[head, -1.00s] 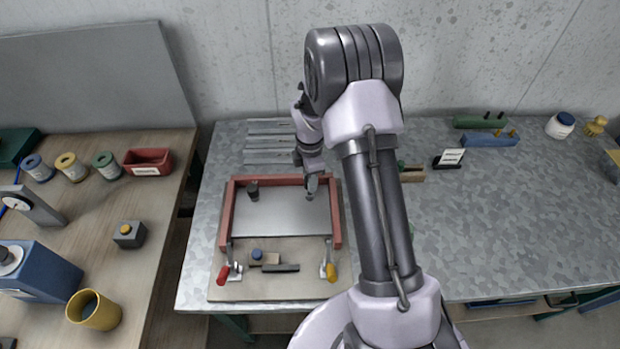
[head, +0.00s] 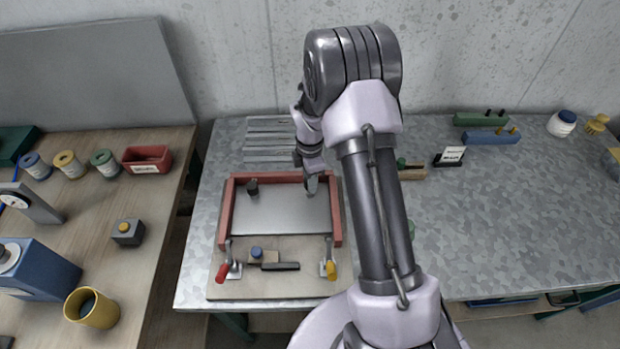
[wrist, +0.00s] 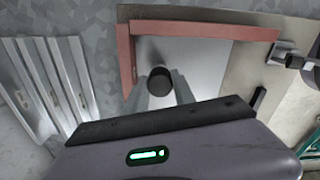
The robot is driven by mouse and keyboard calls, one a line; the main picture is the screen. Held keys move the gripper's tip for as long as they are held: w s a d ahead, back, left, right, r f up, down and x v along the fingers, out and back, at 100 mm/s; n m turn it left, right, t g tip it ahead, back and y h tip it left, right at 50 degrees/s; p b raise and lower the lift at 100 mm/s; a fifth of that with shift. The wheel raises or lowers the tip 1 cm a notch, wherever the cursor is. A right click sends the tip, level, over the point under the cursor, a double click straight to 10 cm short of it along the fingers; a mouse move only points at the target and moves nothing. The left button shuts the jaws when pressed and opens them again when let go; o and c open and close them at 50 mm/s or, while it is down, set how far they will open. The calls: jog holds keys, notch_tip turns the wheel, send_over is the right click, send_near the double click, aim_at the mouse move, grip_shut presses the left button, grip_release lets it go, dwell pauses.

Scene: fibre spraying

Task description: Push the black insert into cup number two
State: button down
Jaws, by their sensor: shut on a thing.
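A dark round piece, which looks like the black insert (wrist: 160,79), sits between the fingers of my gripper (wrist: 161,92) in the wrist view. My gripper is shut on it. In the head view my gripper (head: 312,191) points down over the back right part of the metal plate (head: 280,213) inside a red frame. The held piece is barely visible there. Another dark cylinder (head: 252,187) stands upright in the frame's back left corner. I cannot make out cup number two or its number.
The red frame (head: 226,212) rises around the plate. Clamps with a red (head: 222,272) and a yellow handle (head: 330,269) stand at its front. Metal strips (head: 268,140) lie behind it. A small sign (head: 449,156) and blocks (head: 410,170) are to the right; the right table is mostly clear.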

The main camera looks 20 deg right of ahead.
jog(key=shift+f+b, duration=0.65)
jog(key=shift+f, duration=0.35)
jog(key=c, duration=1)
grip_release()
jog(key=shift+o, duration=0.2)
notch_tip(320, 180, up, 18)
jog(key=p, duration=0.3)
jog(key=shift+f+p, duration=0.25)
jog(key=shift+p, duration=0.05)
